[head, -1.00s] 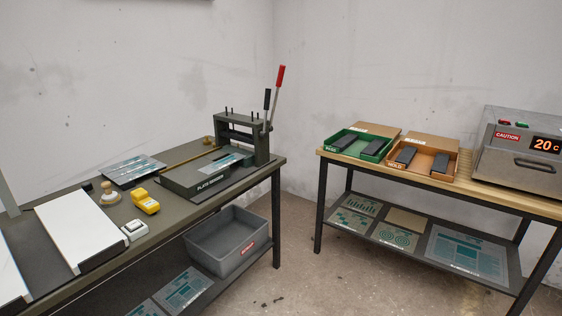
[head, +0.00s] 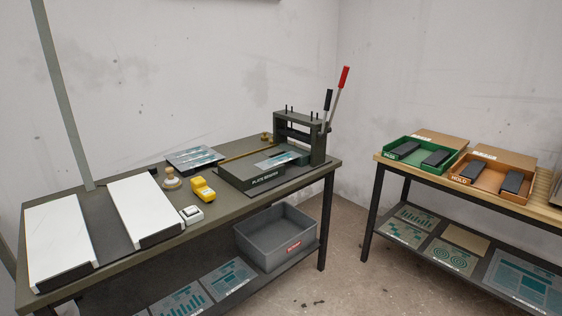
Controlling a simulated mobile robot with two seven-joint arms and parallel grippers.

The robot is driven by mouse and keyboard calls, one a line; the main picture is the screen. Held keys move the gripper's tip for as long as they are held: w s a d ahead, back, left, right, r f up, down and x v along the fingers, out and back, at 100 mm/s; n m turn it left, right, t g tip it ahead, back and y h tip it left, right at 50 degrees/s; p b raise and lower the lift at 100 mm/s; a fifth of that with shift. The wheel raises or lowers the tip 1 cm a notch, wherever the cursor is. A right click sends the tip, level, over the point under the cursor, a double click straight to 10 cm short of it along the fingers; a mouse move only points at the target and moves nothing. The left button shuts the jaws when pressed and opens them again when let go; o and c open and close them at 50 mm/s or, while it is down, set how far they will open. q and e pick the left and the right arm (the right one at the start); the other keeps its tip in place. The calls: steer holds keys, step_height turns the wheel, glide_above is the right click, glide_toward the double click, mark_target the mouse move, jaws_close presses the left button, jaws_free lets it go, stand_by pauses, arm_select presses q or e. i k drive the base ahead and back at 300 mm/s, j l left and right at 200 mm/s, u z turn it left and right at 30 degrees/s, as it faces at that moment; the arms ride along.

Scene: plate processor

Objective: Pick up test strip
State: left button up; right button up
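Several thin teal-and-grey strips (head: 193,157) lie side by side on a dark flat tray (head: 181,168) at the back of the left workbench; I take these to be the test strips. A similar teal-printed piece (head: 275,162) lies on the bed of the lever-operated plate machine (head: 250,177), right of the tray. Its red-tipped lever (head: 343,78) stands up and leans right. Neither of my grippers is in view.
The workbench (head: 228,212) also carries two white-topped blocks (head: 58,238), a yellow device (head: 202,189), a small white device (head: 191,214) and a wooden-knobbed stamp (head: 171,180). A grey bin (head: 270,250) sits on its lower shelf. The right table holds a green tray (head: 401,155) and an orange tray (head: 478,185).

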mark_target(269, 163)
steer(key=i+z, duration=0.2)
steer(key=i, duration=0.3)
steer(key=i+z, duration=0.25)
steer(key=i, duration=0.25)
steer(key=i+j+z, duration=0.2)
steer(key=i, duration=0.3)
steer(key=i+j+z, duration=0.2)
steer(key=i, duration=0.3)
